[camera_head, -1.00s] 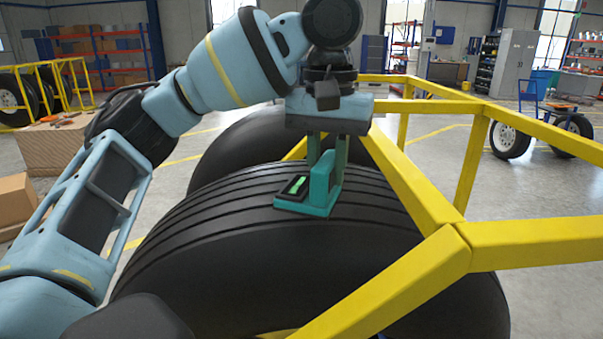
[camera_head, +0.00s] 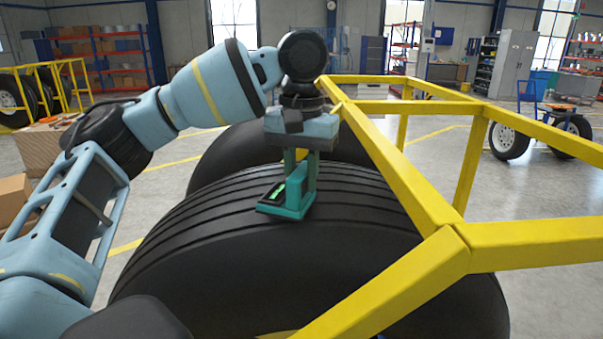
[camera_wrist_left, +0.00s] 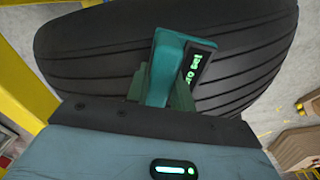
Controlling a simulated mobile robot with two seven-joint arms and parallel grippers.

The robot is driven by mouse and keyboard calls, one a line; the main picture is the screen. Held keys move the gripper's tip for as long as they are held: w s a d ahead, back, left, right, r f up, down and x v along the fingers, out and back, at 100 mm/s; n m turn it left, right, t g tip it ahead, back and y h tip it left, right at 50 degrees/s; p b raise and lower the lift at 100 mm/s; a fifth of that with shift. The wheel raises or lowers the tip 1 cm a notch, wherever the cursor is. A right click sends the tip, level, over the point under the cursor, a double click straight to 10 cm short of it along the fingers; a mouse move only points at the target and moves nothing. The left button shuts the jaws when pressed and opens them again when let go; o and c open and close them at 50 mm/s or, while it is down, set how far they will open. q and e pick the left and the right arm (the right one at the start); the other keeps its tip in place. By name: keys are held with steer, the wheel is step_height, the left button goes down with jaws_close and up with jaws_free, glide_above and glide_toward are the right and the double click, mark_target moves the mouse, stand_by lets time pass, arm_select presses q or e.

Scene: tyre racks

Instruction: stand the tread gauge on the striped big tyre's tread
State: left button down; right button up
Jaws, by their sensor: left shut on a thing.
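The tread gauge is a teal L-shaped block (camera_head: 291,203) with a black panel showing green marks; the panel also shows in the left wrist view (camera_wrist_left: 199,63). My left gripper (camera_head: 300,168), pointing down, is shut on the gauge's upright part. The gauge is upright over the crown of a big black tyre (camera_head: 290,265) with grooves running round its tread. Its base is at or very near the tread; I cannot tell if it touches. In the left wrist view the gauge (camera_wrist_left: 164,62) stands before the same tread (camera_wrist_left: 90,60). My right gripper is not in view.
A yellow rack frame (camera_head: 400,285) crosses in front of and right of the tyre. A second big black tyre (camera_head: 225,155) stands just behind. Cardboard boxes (camera_head: 40,150) are at the left. Open floor (camera_head: 540,190) lies to the right.

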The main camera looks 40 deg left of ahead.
arm_select(q)
steer(key=shift+d+f, duration=0.1)
steer(key=c, duration=1.2)
jaws_free()
step_height(320, 180, up, 12)
steer(key=shift+r, duration=0.2)
